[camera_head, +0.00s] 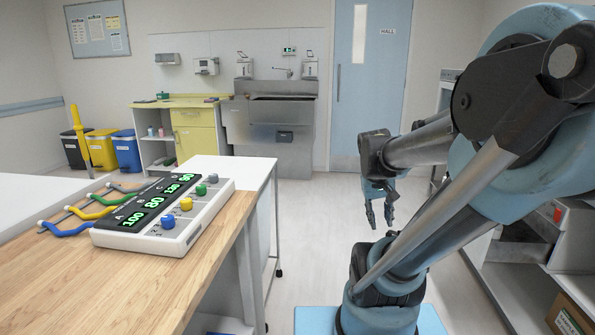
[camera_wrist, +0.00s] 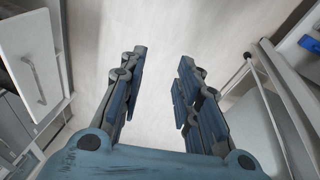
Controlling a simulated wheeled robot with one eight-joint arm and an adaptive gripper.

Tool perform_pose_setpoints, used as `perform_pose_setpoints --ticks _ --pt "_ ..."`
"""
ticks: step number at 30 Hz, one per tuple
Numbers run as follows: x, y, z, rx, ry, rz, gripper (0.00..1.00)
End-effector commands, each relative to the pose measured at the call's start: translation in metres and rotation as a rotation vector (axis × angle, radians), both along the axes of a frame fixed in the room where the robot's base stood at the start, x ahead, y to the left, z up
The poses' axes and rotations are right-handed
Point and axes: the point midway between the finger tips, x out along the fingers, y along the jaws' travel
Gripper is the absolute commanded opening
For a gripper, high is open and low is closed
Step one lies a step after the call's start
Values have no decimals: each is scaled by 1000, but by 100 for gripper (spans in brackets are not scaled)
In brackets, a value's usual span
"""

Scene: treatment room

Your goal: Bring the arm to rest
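My gripper (camera_head: 379,212) hangs down at the end of my arm in the head view, in the open space right of the wooden-topped table. In the wrist view my gripper (camera_wrist: 158,92) shows two fingers spread apart with only bare floor between them. It is open, empty and touches nothing. My arm is raised and bent at the right of the head view, its elbow near the upper right edge.
A control box (camera_head: 165,215) with lit numbers and coloured knobs stands on the wooden table (camera_head: 130,285) at left. Open shelves (camera_head: 515,275) stand at right. A sink unit (camera_head: 275,125), yellow cabinet (camera_head: 195,135) and blue door (camera_head: 372,85) are behind. Floor between is clear.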

Motion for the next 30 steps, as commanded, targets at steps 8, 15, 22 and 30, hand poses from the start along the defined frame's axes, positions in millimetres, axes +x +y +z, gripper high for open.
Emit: perform_pose_setpoints --ticks 8,15,22,30 --pt "-51 37 -28 128 -10 26 30" --pt "-73 56 -44 195 -14 38 30" --pt "-77 59 -46 206 -14 39 30" --pt "-77 33 -46 205 -20 -21 30"
